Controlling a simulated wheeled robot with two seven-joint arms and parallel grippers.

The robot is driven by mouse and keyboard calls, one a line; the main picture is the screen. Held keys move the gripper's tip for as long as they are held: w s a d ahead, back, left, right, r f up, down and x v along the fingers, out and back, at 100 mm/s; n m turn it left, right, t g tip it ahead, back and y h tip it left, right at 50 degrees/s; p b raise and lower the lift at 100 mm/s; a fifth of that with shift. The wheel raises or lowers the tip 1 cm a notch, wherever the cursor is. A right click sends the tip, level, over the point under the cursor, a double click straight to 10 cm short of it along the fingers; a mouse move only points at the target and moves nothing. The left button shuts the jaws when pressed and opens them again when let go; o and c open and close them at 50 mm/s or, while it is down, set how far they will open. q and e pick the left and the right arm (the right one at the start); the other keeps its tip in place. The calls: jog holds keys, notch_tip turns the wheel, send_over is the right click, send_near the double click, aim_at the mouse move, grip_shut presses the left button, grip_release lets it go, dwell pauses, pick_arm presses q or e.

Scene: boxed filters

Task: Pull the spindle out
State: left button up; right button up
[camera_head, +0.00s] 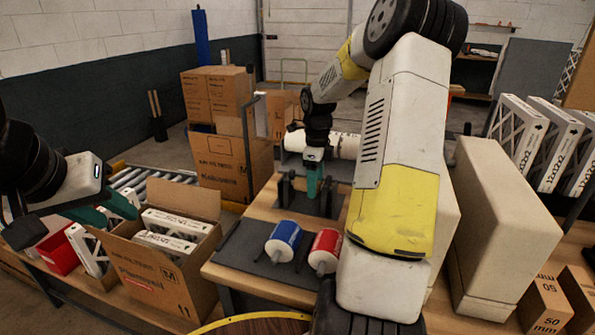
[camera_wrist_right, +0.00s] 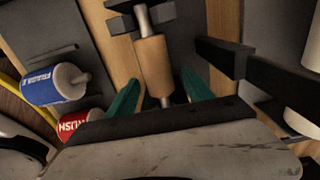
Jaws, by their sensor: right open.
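In the right wrist view a tan cylinder (camera_wrist_right: 151,62) has a thin grey rod standing out of both ends, which looks like the spindle (camera_wrist_right: 143,18). The rod's upper end lies by a dark stand (camera_wrist_right: 125,22). My right gripper (camera_wrist_right: 160,77) is open, with one green finger on each side of the cylinder's lower end and gaps visible. In the head view my right gripper (camera_head: 312,180) is over the dark stand on the wooden table; it hides most of the spindle. My left gripper (camera_head: 120,215) is open and empty beside the open carton at the left.
A blue roll (camera_head: 284,240) and a red roll (camera_head: 326,247) lie on a dark mat at the table's front. A white roll (camera_head: 345,145) lies behind my right gripper. The open carton (camera_head: 150,275) holds white filters. A tall beige block (camera_head: 500,230) stands at right.

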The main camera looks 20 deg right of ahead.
grip_shut()
jog(key=shift+r, duration=0.3)
jog(key=shift+r, duration=2.95)
notch_tip(320, 180, up, 9)
dwell(0.5)
